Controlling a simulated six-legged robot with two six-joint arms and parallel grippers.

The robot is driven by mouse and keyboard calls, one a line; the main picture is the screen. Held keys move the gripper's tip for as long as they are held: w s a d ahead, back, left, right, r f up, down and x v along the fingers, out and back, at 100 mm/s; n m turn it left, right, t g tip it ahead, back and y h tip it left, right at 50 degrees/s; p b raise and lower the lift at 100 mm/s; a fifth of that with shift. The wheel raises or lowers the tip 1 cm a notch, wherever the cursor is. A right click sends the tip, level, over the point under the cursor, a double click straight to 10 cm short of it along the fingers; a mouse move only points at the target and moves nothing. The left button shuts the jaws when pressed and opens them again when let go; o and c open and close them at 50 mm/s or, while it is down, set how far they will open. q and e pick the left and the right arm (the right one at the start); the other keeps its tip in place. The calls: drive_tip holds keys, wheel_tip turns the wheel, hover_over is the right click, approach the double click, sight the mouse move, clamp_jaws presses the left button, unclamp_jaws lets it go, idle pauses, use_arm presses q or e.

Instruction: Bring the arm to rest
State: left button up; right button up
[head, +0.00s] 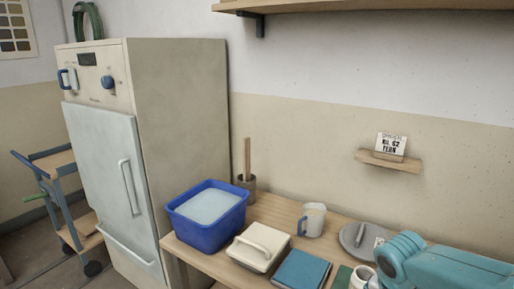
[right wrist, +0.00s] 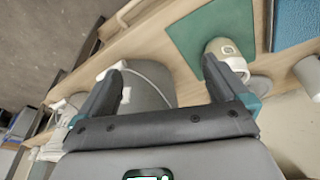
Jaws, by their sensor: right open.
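My right arm (head: 440,268) is teal and comes in at the lower right corner of the head view, above the bench end. Its gripper does not show clearly there. In the right wrist view my right gripper (right wrist: 160,82) is open, with its two dark fingers wide apart and nothing between the tips. My left gripper is not in view.
The wooden bench (head: 278,213) holds a blue tub (head: 206,234), a cream lidded box (head: 258,247), a blue book (head: 301,270), a jug (head: 312,220) and a grey disc (head: 364,240). A wall shelf (head: 388,161) bears a sign. A tall cabinet (head: 176,120) stands left.

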drive_tip(key=s+a+f+n+g+y+p, duration=0.25)
drive_tip(key=s+a+f+y+p, duration=0.2)
drive_tip(key=s+a+f, duration=0.55)
drive_tip(key=s+a+f+n+g+y+p, duration=0.25)
drive_tip(key=s+a+f+p, duration=0.4)
drive_tip(key=s, duration=0.65)
use_arm(q)
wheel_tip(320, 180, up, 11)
drive_tip(key=b, duration=0.1)
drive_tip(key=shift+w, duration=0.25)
use_arm(e)
drive_tip(key=w+f+n+t, duration=0.1)
drive_tip(key=w+n+t, duration=0.1)
drive_tip(key=w+f+n+t, duration=0.1)
drive_tip(key=w+t, duration=0.1)
drive_tip(key=shift+f+n, duration=0.3)
drive_tip(key=shift+n, duration=0.1)
